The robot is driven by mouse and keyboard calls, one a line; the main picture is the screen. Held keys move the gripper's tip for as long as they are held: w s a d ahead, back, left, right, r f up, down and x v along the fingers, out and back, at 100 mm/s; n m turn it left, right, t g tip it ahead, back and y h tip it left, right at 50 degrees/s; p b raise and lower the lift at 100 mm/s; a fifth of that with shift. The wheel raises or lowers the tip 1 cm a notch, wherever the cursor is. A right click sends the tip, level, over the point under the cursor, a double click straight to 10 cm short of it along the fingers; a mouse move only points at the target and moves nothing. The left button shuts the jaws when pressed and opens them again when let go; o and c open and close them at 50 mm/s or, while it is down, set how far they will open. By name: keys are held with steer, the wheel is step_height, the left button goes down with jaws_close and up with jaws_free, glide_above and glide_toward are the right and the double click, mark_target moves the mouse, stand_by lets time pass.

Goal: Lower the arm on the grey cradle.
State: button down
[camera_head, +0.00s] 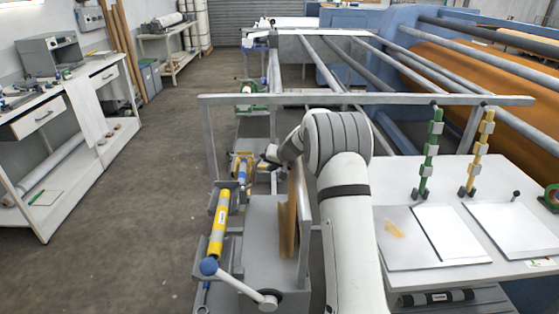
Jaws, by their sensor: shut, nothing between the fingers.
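The grey cradle (270,225) stands low in front of me, left of my white arm, with a tan upright board or roll in it. An arm with a blue ball knob (208,266) sticks out to the left from a round pivot (268,302) at the cradle's near end. It lies tilted, its knob a little higher than the pivot. My gripper (267,158) is beyond the cradle, small and partly hidden by my wrist, and looks shut and empty. It is well apart from the blue knob.
A yellow roller (218,225) lies left of the cradle. A grey crossbar (400,99) spans behind my arm. A white table (470,185) with sheets and green and yellow block stacks is at right. A workbench (75,110) stands at left, with clear floor (150,220) between.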

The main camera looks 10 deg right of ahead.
steer(key=a, duration=0.1)
steer(key=w+a+r, duration=0.1)
steer(key=shift+a+p, duration=0.3)
steer(key=shift+p, duration=0.05)
